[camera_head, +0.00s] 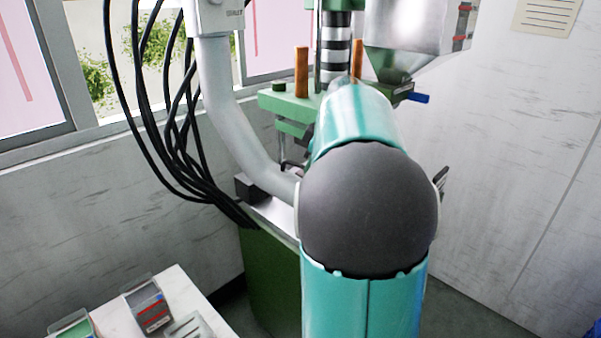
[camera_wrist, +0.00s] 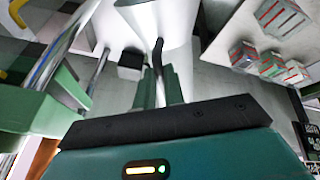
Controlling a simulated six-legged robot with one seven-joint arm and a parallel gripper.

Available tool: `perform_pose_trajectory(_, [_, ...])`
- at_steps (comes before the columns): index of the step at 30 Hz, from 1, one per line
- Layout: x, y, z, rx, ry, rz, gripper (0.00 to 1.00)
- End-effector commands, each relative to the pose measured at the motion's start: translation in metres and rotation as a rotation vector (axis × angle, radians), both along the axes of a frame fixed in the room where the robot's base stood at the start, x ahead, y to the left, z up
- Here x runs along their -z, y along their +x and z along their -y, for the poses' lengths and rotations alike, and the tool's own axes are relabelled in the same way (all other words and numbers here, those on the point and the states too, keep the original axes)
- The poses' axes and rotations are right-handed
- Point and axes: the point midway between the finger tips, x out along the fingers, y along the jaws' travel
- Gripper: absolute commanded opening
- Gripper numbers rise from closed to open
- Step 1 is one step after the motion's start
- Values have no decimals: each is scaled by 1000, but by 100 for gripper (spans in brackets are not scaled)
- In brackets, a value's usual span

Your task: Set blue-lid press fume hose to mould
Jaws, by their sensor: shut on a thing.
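The grey fume hose (camera_head: 235,115) comes down from a bracket at the top, curves right and passes behind my arm. Its pale, wide end shows in the wrist view (camera_wrist: 150,18), with a thin dark handle running down to my gripper (camera_wrist: 160,78). My gripper is shut on that handle; the exact contact is partly hidden. In the head view my gripper is hidden by my arm. The green press (camera_head: 290,125) stands behind my arm, with orange posts and a striped column. A blue piece (camera_head: 420,98) sits below its hopper. The mould area is mostly hidden by my arm.
Black cables (camera_head: 170,120) hang left of the hose. A metal hopper (camera_head: 405,40) stands at the upper right of the press. A white table (camera_head: 185,290) with small boxes (camera_head: 148,305) is at the lower left; boxes also show in the wrist view (camera_wrist: 280,18). Walls close the corner.

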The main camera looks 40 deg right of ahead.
Motion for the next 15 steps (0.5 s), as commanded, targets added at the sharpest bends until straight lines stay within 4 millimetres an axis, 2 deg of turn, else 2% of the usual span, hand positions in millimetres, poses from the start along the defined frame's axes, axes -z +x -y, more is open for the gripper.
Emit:
perform_pose_trajectory(1, [1,4,10,-28,-1,-2,0])
perform_pose_trajectory(6, [0,17,29,-126,-1,0,0])
perform_pose_trajectory(15, [0,29,42,-211,-1,1,0])
